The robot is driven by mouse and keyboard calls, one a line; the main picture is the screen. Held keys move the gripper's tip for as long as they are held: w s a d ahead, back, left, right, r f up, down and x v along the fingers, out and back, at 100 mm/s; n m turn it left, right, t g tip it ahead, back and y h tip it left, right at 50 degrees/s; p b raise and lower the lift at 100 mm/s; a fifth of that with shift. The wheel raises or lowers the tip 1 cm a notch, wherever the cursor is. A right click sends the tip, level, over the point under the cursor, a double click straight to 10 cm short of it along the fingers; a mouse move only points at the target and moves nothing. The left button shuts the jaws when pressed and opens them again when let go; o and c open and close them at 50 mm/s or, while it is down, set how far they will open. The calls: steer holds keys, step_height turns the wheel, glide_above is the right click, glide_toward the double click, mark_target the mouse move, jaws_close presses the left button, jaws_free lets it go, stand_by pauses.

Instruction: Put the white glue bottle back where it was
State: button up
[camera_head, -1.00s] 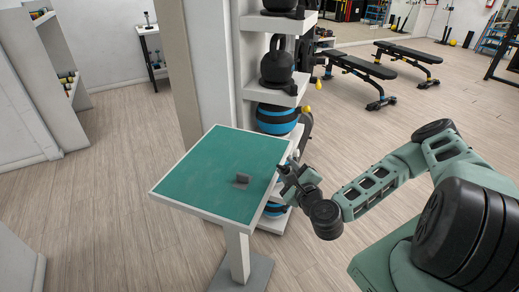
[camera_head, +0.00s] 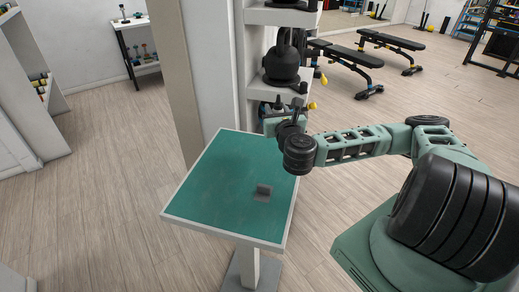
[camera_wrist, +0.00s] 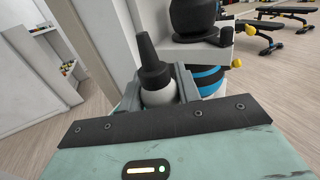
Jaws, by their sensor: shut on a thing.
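The white glue bottle (camera_wrist: 158,97) has a black cone-shaped nozzle and stands nearly upright in the wrist view. My gripper (camera_wrist: 160,88) is shut on it, with one grey finger on each side. Its lower part is hidden behind my gripper body. In the head view my gripper (camera_head: 284,112) is beyond the far right corner of the green-topped table (camera_head: 215,190), in front of the white shelf rack (camera_head: 256,75). The bottle cannot be made out clearly there.
A small grey block (camera_head: 263,192) sits on the otherwise bare table. Black kettlebells (camera_head: 281,66) stand on the rack. A blue and black ball (camera_wrist: 207,78) is on a lower level. Benches (camera_head: 345,65) stand farther right, with open floor between.

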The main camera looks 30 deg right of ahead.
steer(key=f, duration=0.3)
steer(key=f+p, duration=0.1)
steer(key=f, duration=0.6)
steer(key=shift+w+a+p, duration=0.15)
steer(key=shift+w+p, duration=0.15)
steer(key=shift+p, duration=0.05)
steer(key=shift+f, duration=0.15)
steer(key=o, duration=1)
steer(key=shift+r, duration=0.2)
